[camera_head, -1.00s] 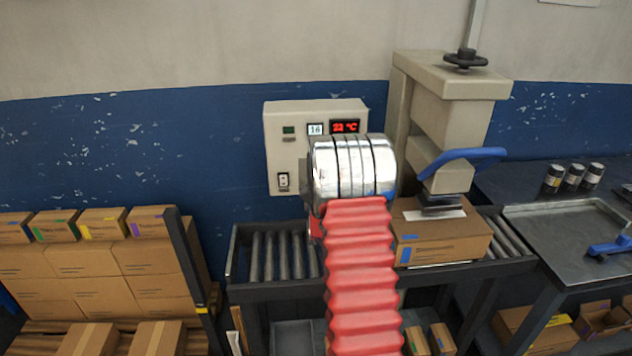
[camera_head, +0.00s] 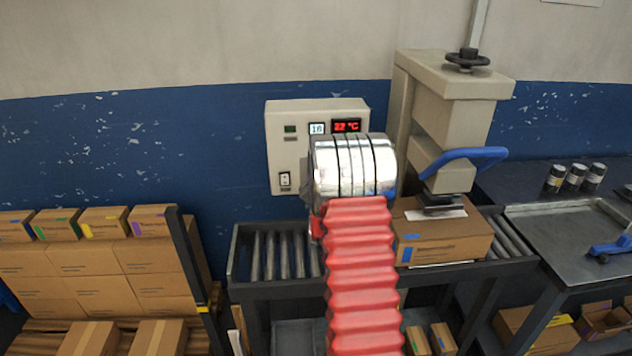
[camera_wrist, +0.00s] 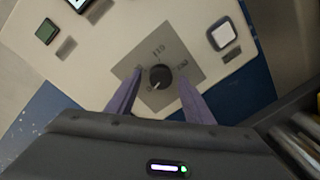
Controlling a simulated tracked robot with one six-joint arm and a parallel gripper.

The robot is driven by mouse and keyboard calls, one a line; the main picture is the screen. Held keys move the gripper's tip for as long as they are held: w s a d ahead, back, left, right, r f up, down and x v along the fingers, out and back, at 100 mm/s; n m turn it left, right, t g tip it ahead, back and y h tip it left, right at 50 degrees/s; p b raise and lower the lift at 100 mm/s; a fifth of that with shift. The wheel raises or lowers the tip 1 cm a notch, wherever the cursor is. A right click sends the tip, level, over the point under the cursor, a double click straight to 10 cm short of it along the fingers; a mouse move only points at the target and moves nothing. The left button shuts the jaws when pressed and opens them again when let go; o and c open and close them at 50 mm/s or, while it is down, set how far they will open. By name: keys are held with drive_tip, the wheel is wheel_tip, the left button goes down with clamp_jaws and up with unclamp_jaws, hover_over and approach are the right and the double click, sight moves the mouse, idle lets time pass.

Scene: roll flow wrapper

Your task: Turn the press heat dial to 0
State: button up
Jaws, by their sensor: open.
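The control box (camera_head: 284,155) hangs on the wall, with a small white display (camera_head: 317,129) and a red temperature display (camera_head: 346,126). In the wrist view the heat dial (camera_wrist: 160,75) is a dark round knob on a grey square plate (camera_wrist: 166,52) with printed numbers. A small light mark on the knob is at its lower left, away from the number at the top. My gripper (camera_wrist: 159,80) is open, one finger on each side of the dial. I cannot tell whether they touch it. My arm hides the dial in the head view.
A press (camera_head: 446,115) with a blue lever stands right of the box, over a carton (camera_head: 440,242) on a roller conveyor (camera_head: 262,257). Stacked cartons (camera_head: 80,260) are at the left. A switch (camera_wrist: 223,35) is on the panel near the dial.

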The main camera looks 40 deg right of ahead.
drive_tip(key=shift+s, duration=0.1)
drive_tip(key=v, duration=1.3)
drive_tip(key=shift+s+a, duration=0.2)
drive_tip(key=shift+a, duration=0.1)
drive_tip(key=s+a+r+m+g+y, duration=0.1)
drive_tip(key=a+r+m+y, duration=0.35)
drive_tip(key=a, duration=0.65)
drive_tip(key=s+a+r+m+g+y, duration=0.1)
drive_tip(key=a+r+m+g+y, duration=0.3)
drive_tip(key=a, duration=0.7)
drive_tip(key=s+a+m+g+y, duration=0.1)
drive_tip(key=s+a+m, duration=0.4)
drive_tip(key=s, duration=0.6)
drive_tip(key=s+a+r+m+g+y, duration=0.1)
drive_tip(key=s+a+m+g, duration=0.1)
drive_tip(key=s+a+m, duration=0.3)
drive_tip(key=s+a, duration=0.4)
drive_tip(key=s, duration=0.2)
drive_tip(key=shift+s+m, duration=0.2)
drive_tip(key=shift+m, duration=0.15)
